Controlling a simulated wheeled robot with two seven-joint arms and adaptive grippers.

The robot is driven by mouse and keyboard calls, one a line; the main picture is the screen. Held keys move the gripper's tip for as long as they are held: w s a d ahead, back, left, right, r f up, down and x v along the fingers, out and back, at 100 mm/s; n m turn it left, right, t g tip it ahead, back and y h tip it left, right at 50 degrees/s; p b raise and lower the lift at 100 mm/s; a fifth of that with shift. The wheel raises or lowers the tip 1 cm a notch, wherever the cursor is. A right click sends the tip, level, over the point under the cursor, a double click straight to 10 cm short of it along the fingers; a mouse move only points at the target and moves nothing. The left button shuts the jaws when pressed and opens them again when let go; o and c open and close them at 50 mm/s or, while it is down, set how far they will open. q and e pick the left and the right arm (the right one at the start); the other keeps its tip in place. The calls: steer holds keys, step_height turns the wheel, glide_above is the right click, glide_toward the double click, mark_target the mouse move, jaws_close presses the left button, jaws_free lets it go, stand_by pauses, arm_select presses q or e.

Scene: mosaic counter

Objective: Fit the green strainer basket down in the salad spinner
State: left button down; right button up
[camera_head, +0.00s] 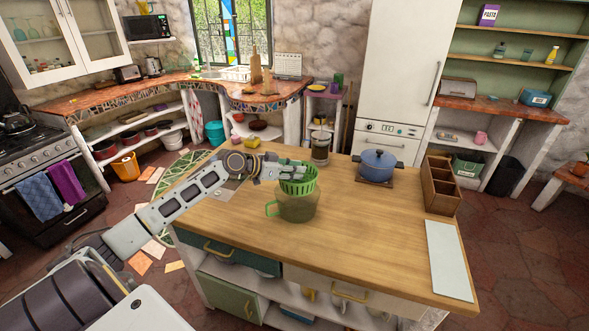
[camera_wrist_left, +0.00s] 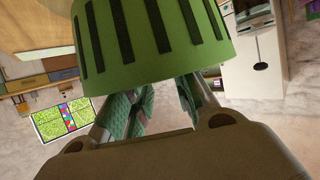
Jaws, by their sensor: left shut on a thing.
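The green strainer basket (camera_head: 298,180) has slotted sides and sits at the mouth of the salad spinner (camera_head: 298,208), a see-through greenish bowl with a green handle at its left. The basket's upper part stands above the bowl's rim; I cannot tell how deep its bottom reaches. My left gripper (camera_head: 290,170) comes in from the left and is shut on the basket near its rim. In the left wrist view the basket (camera_wrist_left: 150,40) fills the top, with the gripper's fingers (camera_wrist_left: 160,108) against it. My right gripper is not in view.
On the wooden counter (camera_head: 360,235), a blue pot (camera_head: 377,165) stands on a trivet behind to the right. A wooden divided box (camera_head: 440,187) and a pale board (camera_head: 448,260) lie at the right. The front middle is clear.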

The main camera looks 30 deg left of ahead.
mark_target(294, 182)
arm_select(q)
steer(key=shift+f+b, duration=0.5)
steer(key=shift+f, duration=0.25)
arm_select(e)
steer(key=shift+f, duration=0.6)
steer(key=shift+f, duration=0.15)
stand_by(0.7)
arm_select(q)
steer(key=shift+f+b, duration=0.45)
steer(key=shift+b, duration=0.05)
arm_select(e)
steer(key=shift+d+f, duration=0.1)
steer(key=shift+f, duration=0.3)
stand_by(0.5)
arm_select(q)
steer(key=shift+f+b, duration=0.65)
steer(key=shift+f, duration=0.25)
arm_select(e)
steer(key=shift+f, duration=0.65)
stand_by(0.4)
arm_select(q)
steer(key=shift+f, duration=0.15)
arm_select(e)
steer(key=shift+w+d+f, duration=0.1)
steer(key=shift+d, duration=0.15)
arm_select(q)
steer(key=shift+f, duration=0.1)
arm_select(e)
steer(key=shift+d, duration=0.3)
